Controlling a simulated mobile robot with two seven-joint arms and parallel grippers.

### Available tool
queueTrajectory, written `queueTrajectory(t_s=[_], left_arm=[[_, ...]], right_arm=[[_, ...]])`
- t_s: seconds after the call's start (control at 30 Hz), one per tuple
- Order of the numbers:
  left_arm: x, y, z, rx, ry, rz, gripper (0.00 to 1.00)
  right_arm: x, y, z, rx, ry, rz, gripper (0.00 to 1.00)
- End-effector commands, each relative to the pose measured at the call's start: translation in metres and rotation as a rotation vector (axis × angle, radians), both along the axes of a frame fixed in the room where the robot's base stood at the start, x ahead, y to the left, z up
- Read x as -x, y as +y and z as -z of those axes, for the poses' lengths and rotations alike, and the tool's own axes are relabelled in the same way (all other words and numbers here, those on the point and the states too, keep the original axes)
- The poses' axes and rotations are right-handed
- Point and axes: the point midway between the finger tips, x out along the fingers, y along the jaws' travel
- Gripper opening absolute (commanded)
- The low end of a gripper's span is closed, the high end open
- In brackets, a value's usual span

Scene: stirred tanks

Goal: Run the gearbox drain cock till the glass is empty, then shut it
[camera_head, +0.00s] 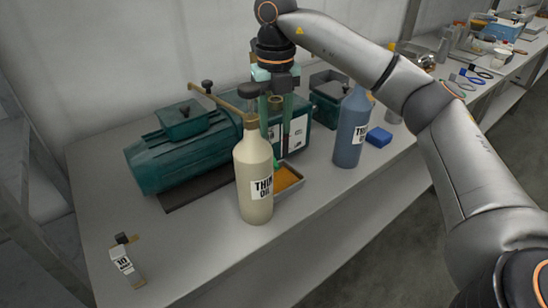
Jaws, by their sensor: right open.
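The green gearbox (296,130) with its motor (178,152) sits on the grey bench (205,240). My right gripper (276,122) points down over the gearbox's front, its jaws open and apart with a brass-coloured fitting showing between them. I cannot tell if it touches anything. A small bright green part (277,164), possibly the drain cock, shows low at the front, partly hidden by the cream bottle (254,165). A shallow tray (290,180) below it holds orange-brown liquid. I cannot make out the glass or its level. My left gripper is out of view.
The cream bottle stands close in front of the gripper and tray. A blue bottle (350,128) and a blue block (379,137) stand to the right. A small labelled item (124,261) lies at the front left. The bench's front left is mostly clear.

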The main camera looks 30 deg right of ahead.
Motion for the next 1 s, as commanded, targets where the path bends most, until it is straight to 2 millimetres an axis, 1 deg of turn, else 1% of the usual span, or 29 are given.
queueTrajectory(t_s=[0.03, 0.2, 0.3, 0.4, 0.57, 0.83, 1.0], left_arm=[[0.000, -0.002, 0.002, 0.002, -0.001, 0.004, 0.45], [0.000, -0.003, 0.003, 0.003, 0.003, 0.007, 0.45], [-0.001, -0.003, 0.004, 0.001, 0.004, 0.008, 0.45], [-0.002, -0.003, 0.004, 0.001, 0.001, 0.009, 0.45], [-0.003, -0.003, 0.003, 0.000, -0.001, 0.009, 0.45], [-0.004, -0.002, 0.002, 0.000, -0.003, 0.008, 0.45], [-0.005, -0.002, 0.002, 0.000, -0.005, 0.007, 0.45]], right_arm=[[0.001, -0.001, 0.014, 0.001, 0.003, 0.001, 0.45], [0.001, 0.000, 0.047, 0.001, 0.002, 0.001, 0.45], [0.001, -0.001, 0.062, 0.000, 0.003, 0.001, 0.45], [0.000, 0.000, 0.072, 0.000, 0.000, 0.001, 0.45], [0.000, 0.000, 0.080, 0.000, -0.001, 0.000, 0.45], [0.000, 0.000, 0.081, 0.000, -0.001, 0.000, 0.44], [0.000, 0.000, 0.081, -0.001, -0.001, 0.000, 0.25]])
